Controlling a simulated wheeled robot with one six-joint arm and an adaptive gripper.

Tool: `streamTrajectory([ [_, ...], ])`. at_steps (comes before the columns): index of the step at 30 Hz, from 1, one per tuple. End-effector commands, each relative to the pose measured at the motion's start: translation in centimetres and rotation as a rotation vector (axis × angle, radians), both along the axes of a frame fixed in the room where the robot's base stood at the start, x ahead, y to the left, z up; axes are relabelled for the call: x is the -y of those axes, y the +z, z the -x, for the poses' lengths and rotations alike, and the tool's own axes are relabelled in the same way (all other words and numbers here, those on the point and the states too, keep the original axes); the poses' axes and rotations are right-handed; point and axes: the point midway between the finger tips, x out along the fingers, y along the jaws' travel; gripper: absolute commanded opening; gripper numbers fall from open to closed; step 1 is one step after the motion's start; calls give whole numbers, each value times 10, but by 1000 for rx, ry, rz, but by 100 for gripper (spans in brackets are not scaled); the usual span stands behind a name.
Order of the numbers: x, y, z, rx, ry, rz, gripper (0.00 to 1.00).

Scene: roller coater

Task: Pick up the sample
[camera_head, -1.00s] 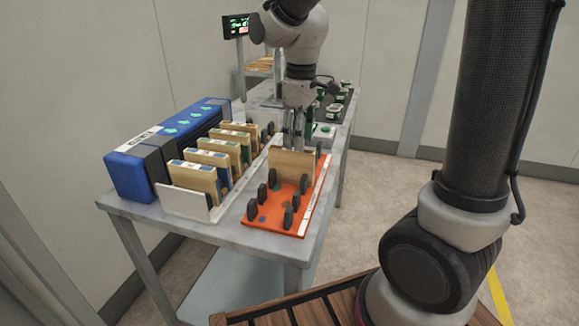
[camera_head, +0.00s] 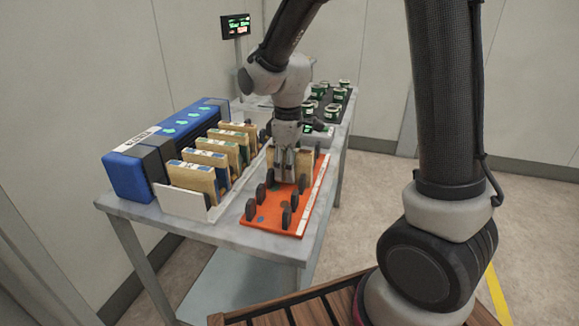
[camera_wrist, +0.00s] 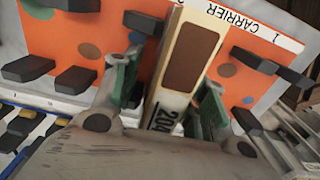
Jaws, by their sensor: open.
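A wooden sample panel (camera_head: 305,164) stands upright on the orange carrier (camera_head: 262,226), partly hidden behind my gripper (camera_head: 286,174) in the head view. In the wrist view the sample (camera_wrist: 190,60) is seen from its edge, with a brown patch and a label reading "204". My gripper (camera_wrist: 168,92) is open, with one green-padded finger on each side of the sample. I cannot tell whether the pads touch it.
Black posts (camera_head: 287,217) stand on the carrier. To the left, a white rack (camera_head: 182,202) holds several similar panels beside a blue case (camera_head: 130,172). Green-labelled containers (camera_head: 332,112) stand at the back of the grey table (camera_head: 228,242). A small display (camera_head: 236,25) is behind.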

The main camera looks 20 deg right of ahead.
Motion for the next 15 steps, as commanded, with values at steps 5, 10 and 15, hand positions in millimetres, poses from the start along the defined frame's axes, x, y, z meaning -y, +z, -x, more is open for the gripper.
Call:
streamTrajectory([
  [5,0,0,0,0,0,0,16],
  [10,0,0,0,0,0,0,0],
  [15,0,1,0,1,0,-1,0],
])
